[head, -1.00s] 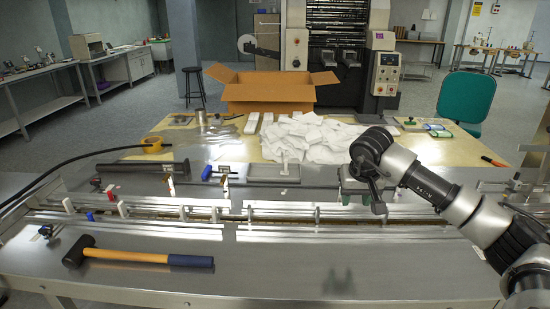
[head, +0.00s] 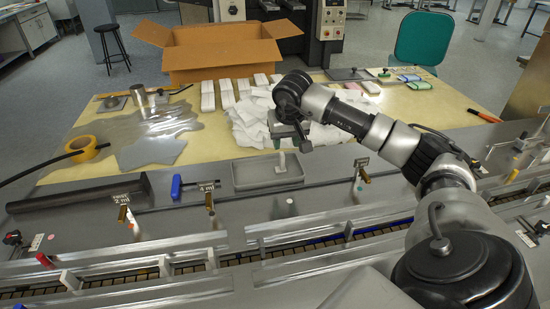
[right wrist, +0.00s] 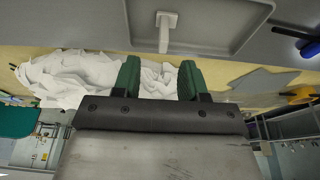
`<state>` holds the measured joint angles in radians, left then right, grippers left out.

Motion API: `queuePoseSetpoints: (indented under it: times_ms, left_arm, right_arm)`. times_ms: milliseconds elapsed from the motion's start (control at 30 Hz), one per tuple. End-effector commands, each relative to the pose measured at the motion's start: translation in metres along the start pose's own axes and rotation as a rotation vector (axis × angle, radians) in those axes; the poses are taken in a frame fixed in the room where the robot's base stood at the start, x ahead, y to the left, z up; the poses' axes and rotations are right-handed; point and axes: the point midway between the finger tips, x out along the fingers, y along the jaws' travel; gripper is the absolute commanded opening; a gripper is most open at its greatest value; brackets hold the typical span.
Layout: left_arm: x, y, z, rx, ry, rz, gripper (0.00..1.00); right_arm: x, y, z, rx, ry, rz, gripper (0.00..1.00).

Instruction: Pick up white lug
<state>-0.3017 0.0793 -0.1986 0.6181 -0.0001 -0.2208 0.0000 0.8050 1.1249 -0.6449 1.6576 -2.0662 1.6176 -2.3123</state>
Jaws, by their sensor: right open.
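The white lug (head: 282,163) stands in a shallow grey tray (head: 240,184) on the machine's far side. It also shows in the right wrist view, as a white post with a square end (right wrist: 166,32). My right gripper (head: 291,143) is just above and beyond the lug in the head view. In the right wrist view its two green fingers (right wrist: 160,76) are spread apart with nothing held between them. The lug lies past the fingertips, roughly in line with the gap. My left gripper is out of view.
A pile of white wrappers (head: 250,122) lies on the table behind the tray, with a cardboard box (head: 222,55) beyond. A dark cylinder (head: 80,192) and a blue-handled clamp (head: 176,187) are left of the tray. Metal rails (head: 140,252) run in front.

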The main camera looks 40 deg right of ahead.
Motion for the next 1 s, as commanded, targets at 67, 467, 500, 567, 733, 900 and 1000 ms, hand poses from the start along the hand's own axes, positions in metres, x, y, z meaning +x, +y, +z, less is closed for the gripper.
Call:
queuePoseSetpoints:
  times_ms: [67,467,500,567,733,900,1000]
  left_arm:
    - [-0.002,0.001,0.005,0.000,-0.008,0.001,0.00]
    - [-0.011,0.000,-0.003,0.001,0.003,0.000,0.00]
    - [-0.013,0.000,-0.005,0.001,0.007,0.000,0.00]
    - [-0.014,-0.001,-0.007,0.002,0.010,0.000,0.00]
    - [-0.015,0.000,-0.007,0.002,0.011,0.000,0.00]
    - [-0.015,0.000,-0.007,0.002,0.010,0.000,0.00]
    - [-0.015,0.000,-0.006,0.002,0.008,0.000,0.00]
  right_arm:
    - [0.014,-0.001,0.001,0.000,-0.004,0.000,0.43]
    - [0.055,-0.005,-0.002,0.000,-0.005,-0.002,0.43]
    - [0.061,-0.006,-0.003,0.000,-0.004,-0.001,0.43]
    - [0.071,-0.006,-0.003,0.001,-0.004,0.000,0.43]
    - [0.085,-0.006,-0.003,-0.001,0.000,0.000,0.43]
    - [0.086,-0.005,-0.003,-0.001,0.002,0.000,0.43]
    - [0.086,-0.005,-0.003,-0.001,0.002,0.000,0.35]
